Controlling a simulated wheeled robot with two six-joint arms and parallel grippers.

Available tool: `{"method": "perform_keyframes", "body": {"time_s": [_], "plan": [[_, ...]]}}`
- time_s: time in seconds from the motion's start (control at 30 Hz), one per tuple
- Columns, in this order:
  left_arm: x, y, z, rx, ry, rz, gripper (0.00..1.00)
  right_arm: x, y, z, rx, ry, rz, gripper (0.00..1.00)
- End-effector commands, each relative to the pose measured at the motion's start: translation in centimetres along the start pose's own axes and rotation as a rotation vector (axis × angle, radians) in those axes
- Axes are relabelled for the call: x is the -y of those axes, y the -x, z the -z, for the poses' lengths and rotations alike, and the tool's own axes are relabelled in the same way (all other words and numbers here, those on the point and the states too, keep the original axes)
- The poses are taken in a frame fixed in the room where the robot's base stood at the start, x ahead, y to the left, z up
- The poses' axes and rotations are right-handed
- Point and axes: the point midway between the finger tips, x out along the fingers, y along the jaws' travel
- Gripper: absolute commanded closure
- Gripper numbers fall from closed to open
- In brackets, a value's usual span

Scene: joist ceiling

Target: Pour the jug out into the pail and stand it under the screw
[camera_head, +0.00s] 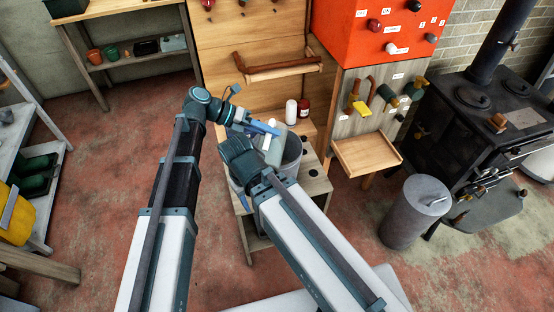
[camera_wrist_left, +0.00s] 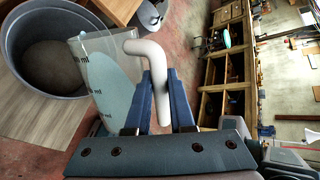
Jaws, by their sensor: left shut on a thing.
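My left gripper (camera_head: 262,128) is shut on the white handle of the jug (camera_head: 274,150). In the left wrist view my blue fingers (camera_wrist_left: 160,98) close on that handle. The clear jug (camera_wrist_left: 100,85) has ml markings and a pale blue patch showing through it; I cannot tell its exact tilt or how full it is. The grey round pail (camera_head: 292,158) stands just behind and beside the jug; the left wrist view shows the open pail (camera_wrist_left: 45,50) with something grey-brown inside. My right gripper (camera_head: 237,150) is just below the left one, its fingers unclear. I cannot make out the screw.
A low wooden stand (camera_head: 317,187) is by the pail. Beyond are a white and a red jar (camera_head: 303,107), a wooden cabinet with a bar (camera_head: 280,70) and an orange box (camera_head: 375,40). A grey bin (camera_head: 412,215) and black stove (camera_head: 475,120) stand right. Open floor lies left.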

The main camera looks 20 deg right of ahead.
Motion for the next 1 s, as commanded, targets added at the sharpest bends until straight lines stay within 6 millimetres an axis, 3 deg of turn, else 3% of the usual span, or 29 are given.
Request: {"method": "perform_keyframes", "body": {"time_s": [1.0], "plan": [[-0.30,-0.19,-0.40,-0.028,0.041,0.000,1.00,0.00,0.03,0.00,0.000,0.000,0.000,0.50]]}}
